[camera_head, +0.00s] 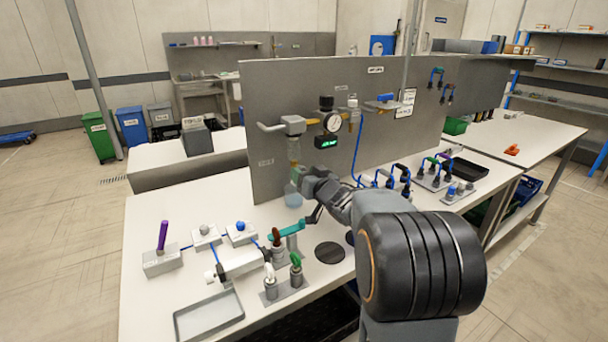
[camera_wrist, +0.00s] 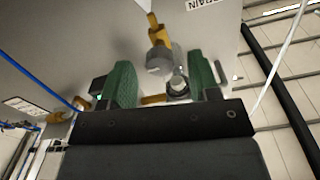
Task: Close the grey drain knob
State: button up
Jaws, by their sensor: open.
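In the wrist view my gripper (camera_wrist: 161,62) is open, with its two green fingers apart. A grey round piece that looks like the drain knob (camera_wrist: 158,62) shows between the fingertips, joined to a brass fitting (camera_wrist: 157,37). I cannot tell whether either finger touches it. Part of an upside-down label (camera_wrist: 203,3) ending in "RAIN" is at the top edge. In the head view my gripper (camera_head: 310,186) is at the grey panel, below the filter unit (camera_head: 293,125) and beside a clear bluish cup (camera_head: 292,198). The knob cannot be made out there.
The upright panel (camera_head: 262,95) carries a gauge (camera_head: 332,122), a green display (camera_head: 326,142) and brass pipes. Blue hose connectors stand right of my arm.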

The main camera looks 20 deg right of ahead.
jog(key=shift+w, duration=0.3)
jog(key=c, duration=0.9)
jog(key=shift+n, duration=0.4)
jog(key=shift+a+f+n+b, duration=0.1)
jog(key=shift+n+b, duration=5.1)
jog(key=shift+n, duration=3.4)
